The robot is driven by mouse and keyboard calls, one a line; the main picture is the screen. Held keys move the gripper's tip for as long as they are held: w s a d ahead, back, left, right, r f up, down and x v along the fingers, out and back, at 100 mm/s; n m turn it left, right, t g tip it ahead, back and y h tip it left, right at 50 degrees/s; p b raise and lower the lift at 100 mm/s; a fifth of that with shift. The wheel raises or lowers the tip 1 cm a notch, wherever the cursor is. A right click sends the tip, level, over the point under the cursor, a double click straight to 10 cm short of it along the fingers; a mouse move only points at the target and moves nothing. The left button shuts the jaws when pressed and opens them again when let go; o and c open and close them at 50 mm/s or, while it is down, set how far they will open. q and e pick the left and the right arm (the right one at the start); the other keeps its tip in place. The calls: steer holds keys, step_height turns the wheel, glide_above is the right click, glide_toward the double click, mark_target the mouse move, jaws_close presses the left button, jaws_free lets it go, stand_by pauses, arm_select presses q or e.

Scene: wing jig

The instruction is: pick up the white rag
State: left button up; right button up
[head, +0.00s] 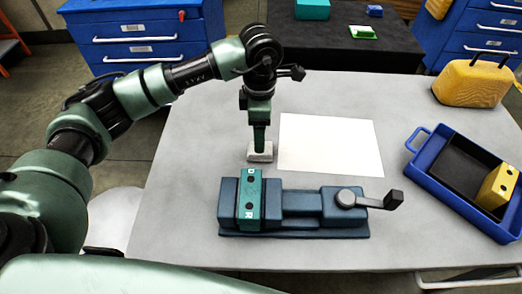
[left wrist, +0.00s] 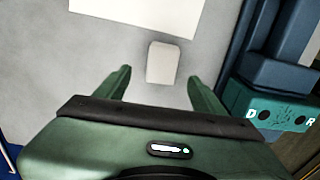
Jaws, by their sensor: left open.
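The white rag (head: 260,152) is a small, pale, folded block-like piece on the grey table, just behind the vise. My left gripper (head: 259,146) points down over it and hides part of it. In the left wrist view the rag (left wrist: 163,58) lies ahead of and between the two fingertips of my left gripper (left wrist: 158,78). The fingers are apart with nothing held between them. Whether the fingertips are level with the rag is hard to tell. My right gripper is not in view.
A blue vise (head: 300,213) with a teal block (head: 249,200) stands close in front of the rag. A white sheet (head: 330,145) lies to its right. A blue tray (head: 462,196) holding a yellow block (head: 496,187) and a yellow case (head: 473,83) are further right. Table left of the rag is clear.

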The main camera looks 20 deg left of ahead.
arm_select(q)
step_height(320, 180, down, 7)
steer(key=shift+s+p, duration=0.15)
steer(key=shift+p, duration=0.7)
steer(key=c, duration=1.5)
steer(key=shift+o, duration=0.2)
steer(key=shift+r, duration=0.15)
steer(key=shift+r, duration=0.25)
step_height(320, 180, up, 19)
steer(key=b, duration=0.2)
steer(key=shift+r, duration=0.2)
